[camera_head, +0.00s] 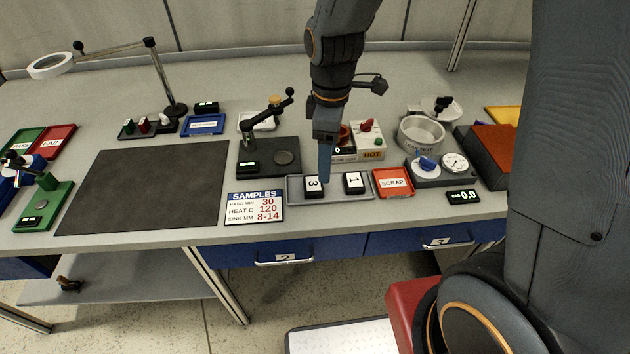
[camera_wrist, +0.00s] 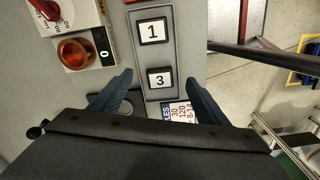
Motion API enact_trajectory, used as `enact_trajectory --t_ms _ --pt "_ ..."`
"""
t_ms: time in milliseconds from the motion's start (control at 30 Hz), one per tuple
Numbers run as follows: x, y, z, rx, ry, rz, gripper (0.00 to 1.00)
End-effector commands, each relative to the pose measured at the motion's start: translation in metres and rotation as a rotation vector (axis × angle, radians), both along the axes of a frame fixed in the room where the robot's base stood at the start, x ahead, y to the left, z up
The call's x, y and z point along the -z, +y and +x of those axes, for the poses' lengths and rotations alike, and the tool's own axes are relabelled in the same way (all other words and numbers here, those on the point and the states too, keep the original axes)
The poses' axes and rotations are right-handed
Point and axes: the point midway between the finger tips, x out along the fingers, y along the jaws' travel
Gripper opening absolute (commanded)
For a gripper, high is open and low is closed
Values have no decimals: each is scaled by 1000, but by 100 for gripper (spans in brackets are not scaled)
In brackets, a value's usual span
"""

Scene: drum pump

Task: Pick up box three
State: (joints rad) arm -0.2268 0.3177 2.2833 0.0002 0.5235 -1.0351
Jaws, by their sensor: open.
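Box three (camera_head: 312,186), a small black block with a white top marked 3, sits in a grey tray (camera_head: 337,199) on the bench. Box one (camera_head: 354,182), a like block marked 1, sits to its right in the same tray. My gripper (camera_head: 325,178) is over the tray, close beside box three in the head view. In the wrist view, my open gripper (camera_wrist: 158,77) has one finger on each side of box three (camera_wrist: 160,79) as seen from above. Nothing is between the fingers' grip; the height gap cannot be told exactly.
A red SCRAP tray (camera_head: 394,183) is right of the grey tray. A SAMPLES card (camera_head: 254,207) lies to the left. A heater unit with a red knob (camera_head: 367,127) stands behind. A dark mat (camera_head: 150,185) lies clear at left.

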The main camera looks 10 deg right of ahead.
Motion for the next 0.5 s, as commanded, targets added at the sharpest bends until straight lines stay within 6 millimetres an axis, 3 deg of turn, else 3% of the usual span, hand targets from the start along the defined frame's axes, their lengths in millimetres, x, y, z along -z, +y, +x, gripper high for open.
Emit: enact_trajectory --t_ms 200,500 --pt "2 23 9 -252 16 -6 69" --pt "26 24 9 -278 19 -6 69"
